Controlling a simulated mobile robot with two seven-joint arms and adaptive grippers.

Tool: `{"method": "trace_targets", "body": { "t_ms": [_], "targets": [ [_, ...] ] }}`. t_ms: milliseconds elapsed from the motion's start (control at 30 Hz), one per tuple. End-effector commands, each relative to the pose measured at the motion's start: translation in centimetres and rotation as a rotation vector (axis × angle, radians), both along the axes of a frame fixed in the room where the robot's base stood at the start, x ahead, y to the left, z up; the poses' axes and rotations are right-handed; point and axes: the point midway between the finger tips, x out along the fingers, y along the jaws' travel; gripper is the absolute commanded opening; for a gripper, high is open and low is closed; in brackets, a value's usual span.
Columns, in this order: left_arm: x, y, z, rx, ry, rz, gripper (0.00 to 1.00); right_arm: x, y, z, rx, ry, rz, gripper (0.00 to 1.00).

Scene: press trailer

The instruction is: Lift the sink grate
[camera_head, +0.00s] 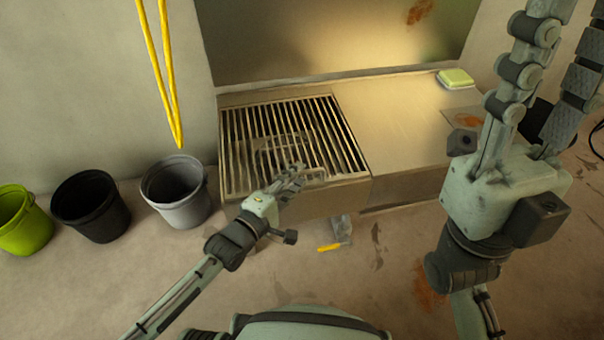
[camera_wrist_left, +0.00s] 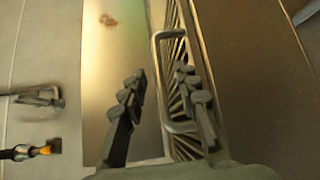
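The sink grate (camera_head: 240,140) is a panel of parallel metal bars lying flat over the basin at the left of the sink unit. My left gripper (camera_head: 292,176) is over its front edge. In the left wrist view, a looped metal handle (camera_wrist_left: 156,62) stands out from the grate bars (camera_wrist_left: 178,50). The left gripper (camera_wrist_left: 159,76) is open, with the handle's long bar appearing between its fingers; contact cannot be told. My right gripper (camera_head: 568,25) is raised at the right, close to the head camera, open and empty.
Grey (camera_head: 182,212), black (camera_head: 92,212) and green (camera_head: 22,228) buckets stand left of the sink. Yellow strips (camera_head: 160,60) hang above them. A yellow-green sponge (camera_head: 455,79) lies on the counter (camera_head: 400,120). A yellow-handled tool (camera_head: 330,247) is on the floor in front.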

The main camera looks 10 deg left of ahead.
Motion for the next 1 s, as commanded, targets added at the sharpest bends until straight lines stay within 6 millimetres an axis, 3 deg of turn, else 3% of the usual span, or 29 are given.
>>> {"method": "trace_targets", "body": {
  "t_ms": [200, 500, 767, 1000],
  "targets": [
    [1.9, -1.1, -0.3, -0.001, 0.000, -0.001, 0.31, 0.2, 0.1, 0.0, -0.013, -0.013, 0.002, 0.38],
    [2.1, -1.2, -0.3, 0.000, 0.001, -0.001, 0.31, 0.3, 0.2, 0.1, -0.014, -0.013, 0.002, 0.38],
    [2.1, -1.1, -0.3, 0.000, 0.001, -0.001, 0.00, 0.3, 0.2, 0.1, -0.014, -0.013, 0.002, 0.38],
    [2.1, -1.1, -0.3, 0.001, 0.000, -0.001, 0.00, 0.3, 0.2, 0.1, -0.013, -0.014, 0.002, 0.38]
  ]
}}
